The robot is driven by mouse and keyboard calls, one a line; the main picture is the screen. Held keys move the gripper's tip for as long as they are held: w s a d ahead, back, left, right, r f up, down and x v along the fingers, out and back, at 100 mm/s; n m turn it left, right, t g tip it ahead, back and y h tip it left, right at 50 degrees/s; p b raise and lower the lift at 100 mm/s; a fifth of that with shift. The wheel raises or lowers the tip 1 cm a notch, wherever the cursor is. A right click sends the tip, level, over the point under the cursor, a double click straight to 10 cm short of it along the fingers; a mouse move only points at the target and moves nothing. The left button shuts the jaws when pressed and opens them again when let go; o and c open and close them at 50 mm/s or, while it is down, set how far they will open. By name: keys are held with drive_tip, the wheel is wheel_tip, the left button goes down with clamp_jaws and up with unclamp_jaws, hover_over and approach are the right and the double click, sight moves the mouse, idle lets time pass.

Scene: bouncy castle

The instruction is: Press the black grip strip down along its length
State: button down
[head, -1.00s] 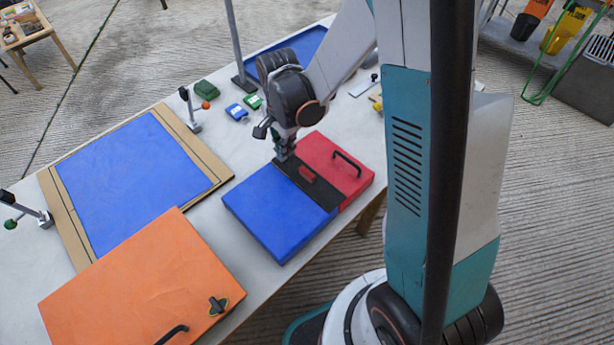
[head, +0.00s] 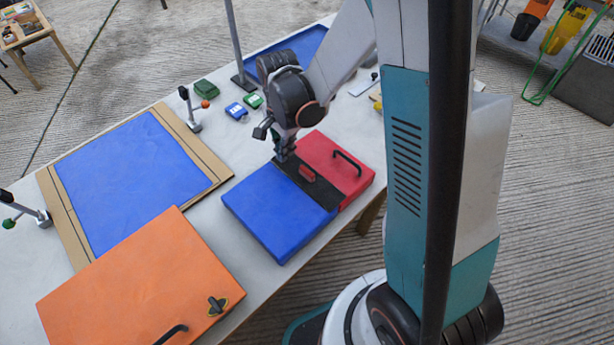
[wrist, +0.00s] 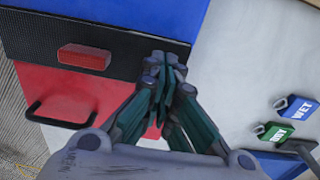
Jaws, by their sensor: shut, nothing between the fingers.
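The black grip strip (head: 318,188) lies along the seam between a blue pad (head: 275,212) and a red pad (head: 357,186). A small red block (head: 307,172) sits on the strip, and it also shows in the wrist view (wrist: 84,57). My gripper (head: 284,157) is shut and empty, pointing down at the strip's far end. In the wrist view the shut fingertips (wrist: 166,62) are at the end of the strip (wrist: 30,35), beside the table surface. I cannot tell whether they touch the strip.
A black handle (head: 347,161) stands on the red pad. An orange panel (head: 140,280) and a blue sheet on a framed board (head: 207,166) lie to the left. Clamps (head: 190,110) and small blue and green items (head: 236,111) stand on the table behind.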

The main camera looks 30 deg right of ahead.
sight(295, 174)
drive_tip(key=shift+f+b, duration=0.5)
drive_tip(key=shift+f, duration=0.15)
drive_tip(key=shift+r, duration=0.15)
drive_tip(key=shift+r+p, duration=2.2)
drive_tip(key=shift+r, duration=0.7)
drive_tip(key=shift+r, duration=0.25)
drive_tip(key=s+r+n+t, duration=0.7)
drive_tip(key=s+r+n, duration=0.7)
drive_tip(key=r, duration=0.4)
drive_tip(key=shift+s, duration=0.5)
